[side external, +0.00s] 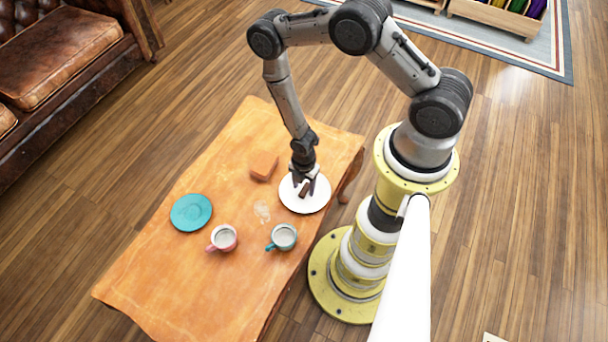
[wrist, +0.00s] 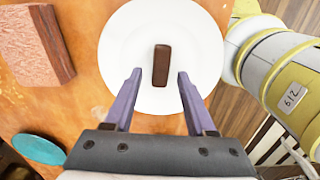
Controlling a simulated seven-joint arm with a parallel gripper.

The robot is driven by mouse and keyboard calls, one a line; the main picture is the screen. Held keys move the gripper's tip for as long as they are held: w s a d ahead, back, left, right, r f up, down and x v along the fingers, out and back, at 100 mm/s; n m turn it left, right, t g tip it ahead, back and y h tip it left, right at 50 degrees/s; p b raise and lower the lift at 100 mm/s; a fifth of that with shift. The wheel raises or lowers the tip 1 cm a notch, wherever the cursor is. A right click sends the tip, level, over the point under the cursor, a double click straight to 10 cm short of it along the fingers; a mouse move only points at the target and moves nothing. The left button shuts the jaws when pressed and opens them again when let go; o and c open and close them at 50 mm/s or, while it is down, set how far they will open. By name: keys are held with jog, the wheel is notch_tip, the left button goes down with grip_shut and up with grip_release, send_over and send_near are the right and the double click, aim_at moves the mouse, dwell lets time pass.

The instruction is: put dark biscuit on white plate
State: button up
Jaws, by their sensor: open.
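The dark biscuit (wrist: 161,66) is a small dark brown bar. In the wrist view it appears over the middle of the white plate (wrist: 205,35), between and slightly beyond my fingertips. My gripper (wrist: 157,74) is open, with a gap on both sides of the biscuit. In the side view my gripper (side external: 305,182) points down over the white plate (side external: 317,205), with the biscuit (side external: 304,189) at its fingertips. I cannot tell for certain whether the biscuit rests flat on the plate.
A reddish-brown block (side external: 263,166) lies behind and left of the plate. A teal plate (side external: 191,212), a pink-handled cup (side external: 223,238) and a teal cup (side external: 284,237) stand on the wooden table (side external: 165,270). The table's right edge is close to the white plate.

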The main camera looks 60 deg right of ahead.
notch_tip(320, 180, up, 11)
jog(key=shift+r, duration=0.15)
jog(key=w+r+m+t, duration=0.1)
jog(key=w+r+m, duration=0.15)
jog(key=r, duration=0.35)
jog(key=w+r+m, duration=0.1)
jog(key=w+r, duration=0.3)
jog(key=r, duration=0.1)
notch_tip(320, 180, up, 27)
jog(key=m+t, duration=0.3)
jog(key=m, duration=0.6)
send_over(304, 190)
jog(key=w+a, duration=0.1)
jog(key=s+r+m+t, duration=0.1)
jog(key=s+r+m, duration=0.4)
jog(key=s, duration=0.5)
jog(key=shift+s+a+r+t, duration=0.3)
jog(key=shift+s+r, duration=0.1)
jog(key=shift+r, duration=0.45)
